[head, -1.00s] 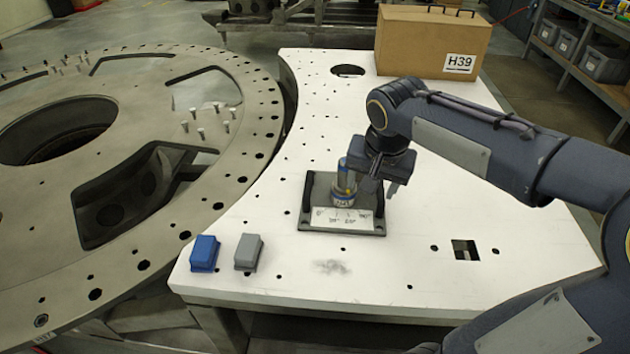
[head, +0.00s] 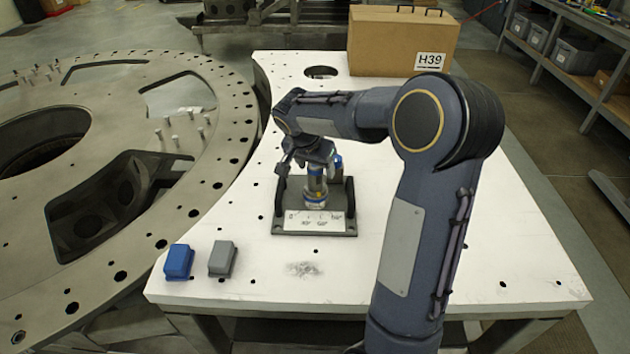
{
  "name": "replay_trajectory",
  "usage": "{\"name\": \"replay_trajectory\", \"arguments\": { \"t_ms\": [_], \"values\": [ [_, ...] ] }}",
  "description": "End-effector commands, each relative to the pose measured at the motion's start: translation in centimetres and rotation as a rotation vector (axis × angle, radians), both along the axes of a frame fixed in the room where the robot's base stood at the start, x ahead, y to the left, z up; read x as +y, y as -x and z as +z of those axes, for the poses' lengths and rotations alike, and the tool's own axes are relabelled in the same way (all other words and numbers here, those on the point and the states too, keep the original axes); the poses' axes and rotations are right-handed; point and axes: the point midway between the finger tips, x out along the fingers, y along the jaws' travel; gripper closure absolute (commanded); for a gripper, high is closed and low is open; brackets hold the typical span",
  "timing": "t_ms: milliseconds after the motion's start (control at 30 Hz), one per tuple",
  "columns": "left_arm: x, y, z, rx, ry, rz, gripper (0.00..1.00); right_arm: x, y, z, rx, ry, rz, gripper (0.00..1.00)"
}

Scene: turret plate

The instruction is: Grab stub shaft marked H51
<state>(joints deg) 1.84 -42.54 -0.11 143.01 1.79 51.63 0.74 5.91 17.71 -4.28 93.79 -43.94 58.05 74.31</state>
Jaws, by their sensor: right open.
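A stub shaft (head: 316,184), an upright cylinder with a grey body and blue and yellow bands, stands in a dark fixture (head: 345,222) on the white plate. No H51 mark is legible on it. My right gripper (head: 308,163) is open, at the shaft's upper end, with a dark finger to its left; the gripper hides the shaft's top. Whether the fingers touch the shaft I cannot tell. A small blue part shows just right of the gripper; I cannot tell what it belongs to. My left gripper is not in view.
The fixture has upright sides and a white scale label in front. A blue block (head: 178,261) and a grey block (head: 222,259) lie at the plate's front left. A cardboard box (head: 385,45) marked H39 stands at the back. A large metal ring (head: 215,150) is at left.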

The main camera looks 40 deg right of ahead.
Motion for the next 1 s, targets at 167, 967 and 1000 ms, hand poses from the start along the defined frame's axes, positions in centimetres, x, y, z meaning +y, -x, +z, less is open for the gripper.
{"name": "replay_trajectory", "arguments": {
  "t_ms": [167, 967, 1000],
  "values": [
    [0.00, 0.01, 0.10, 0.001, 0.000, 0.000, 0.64, -0.19, -0.10, -0.63, 0.000, 0.000, 0.001, 0.39],
    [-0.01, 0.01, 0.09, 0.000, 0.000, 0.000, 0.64, -0.16, -0.10, -0.56, -0.001, -0.001, 0.002, 1.00],
    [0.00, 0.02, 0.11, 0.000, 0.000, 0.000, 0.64, -0.18, -0.15, -0.42, -0.004, 0.000, 0.002, 1.00]
  ]
}}
